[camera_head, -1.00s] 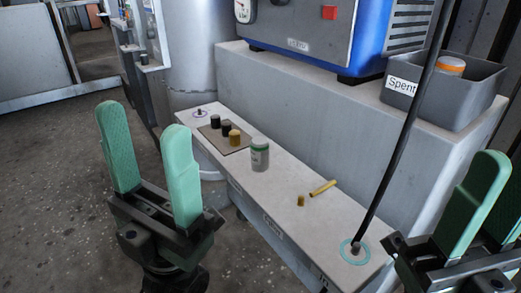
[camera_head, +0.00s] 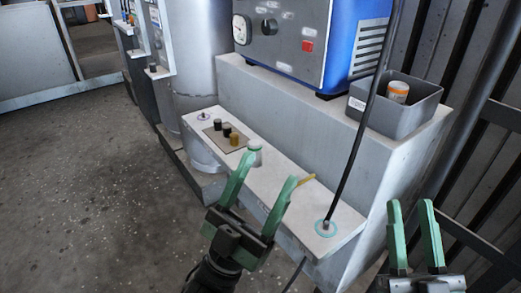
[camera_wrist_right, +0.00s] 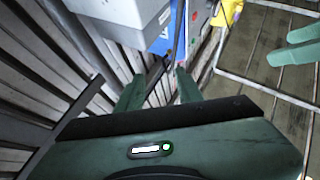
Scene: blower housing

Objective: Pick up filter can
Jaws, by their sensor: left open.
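A pale can with a green band, likely the filter can (camera_head: 256,147), stands upright on the light bench (camera_head: 300,190). In the head view a finger of my left gripper covers its lower part. My left gripper (camera_head: 268,168) is open and empty in front of the bench, with its fingers pointing up toward the can; contact cannot be told. Another can with an orange band (camera_head: 397,92) sits in the grey bin (camera_head: 400,122). My right gripper (camera_head: 410,206) is open and empty at the lower right; its fingers also show in the right wrist view (camera_wrist_right: 158,93).
Two black and one yellow small cylinders (camera_head: 235,139) stand on a mat behind the can. A yellow stick (camera_head: 305,180) lies on the bench. A blue machine (camera_head: 335,50) stands above.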

